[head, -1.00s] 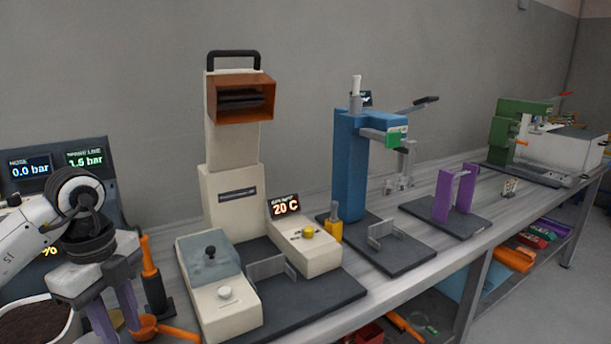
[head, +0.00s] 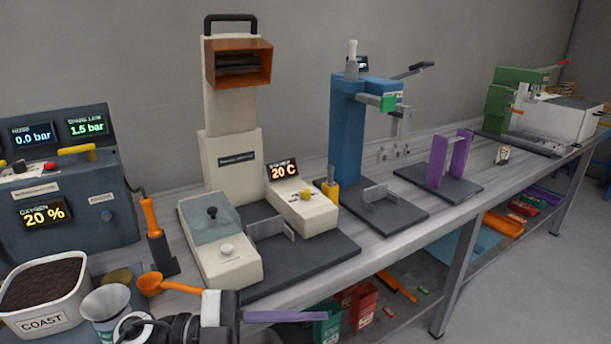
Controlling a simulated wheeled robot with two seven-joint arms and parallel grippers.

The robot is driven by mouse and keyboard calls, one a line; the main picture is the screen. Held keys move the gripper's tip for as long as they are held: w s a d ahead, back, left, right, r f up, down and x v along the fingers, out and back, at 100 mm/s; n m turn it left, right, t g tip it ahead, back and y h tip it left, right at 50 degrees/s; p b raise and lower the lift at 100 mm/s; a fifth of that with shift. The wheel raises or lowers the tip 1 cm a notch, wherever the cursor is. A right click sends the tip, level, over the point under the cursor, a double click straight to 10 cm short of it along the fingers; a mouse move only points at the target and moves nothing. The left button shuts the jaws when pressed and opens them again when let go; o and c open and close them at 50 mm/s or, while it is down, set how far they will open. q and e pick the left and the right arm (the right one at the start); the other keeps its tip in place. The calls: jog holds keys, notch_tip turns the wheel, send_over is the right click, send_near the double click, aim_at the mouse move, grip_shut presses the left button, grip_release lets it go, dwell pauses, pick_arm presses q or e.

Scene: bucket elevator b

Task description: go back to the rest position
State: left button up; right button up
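My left gripper (head: 285,316) is at the bottom of the head view, low in front of the bench edge. Its purple finger points right. Only one finger shows clearly, so whether it is open or shut cannot be told; nothing shows at its tip. My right gripper is not in view. The task names no other object.
The bench (head: 400,228) runs to the back right. Near my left arm are a white tub labelled COAST (head: 45,320), a funnel (head: 105,303) and an orange scoop (head: 150,285). A cream machine (head: 230,160) and blue press (head: 347,160) stand behind.

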pick_arm(q)
jog(key=w+a+f+n+t+y, duration=0.5)
jog(key=a+n+t, duration=0.2)
jog(key=n+t, duration=0.75)
jog(key=s+a+f+n+y, duration=0.2)
jog(key=a+f+n+y, duration=0.4)
jog(key=f, duration=0.5)
jog(key=s+a+f+n+g+y, duration=0.1)
jog(key=s+a+f+g+y, duration=0.1)
jog(key=s+f, duration=0.6)
jog(key=s+a+f+n+g+y, duration=0.1)
jog(key=s+f+g+y, duration=0.1)
jog(key=s+f+g, duration=0.3)
jog(key=s+f, duration=0.3)
jog(key=f, duration=0.1)
jog(key=shift+s+a+f+y, duration=0.3)
jog(key=shift+s+a+y, duration=0.1)
jog(key=shift+w+n, duration=0.1)
jog(key=shift+n, duration=0.15)
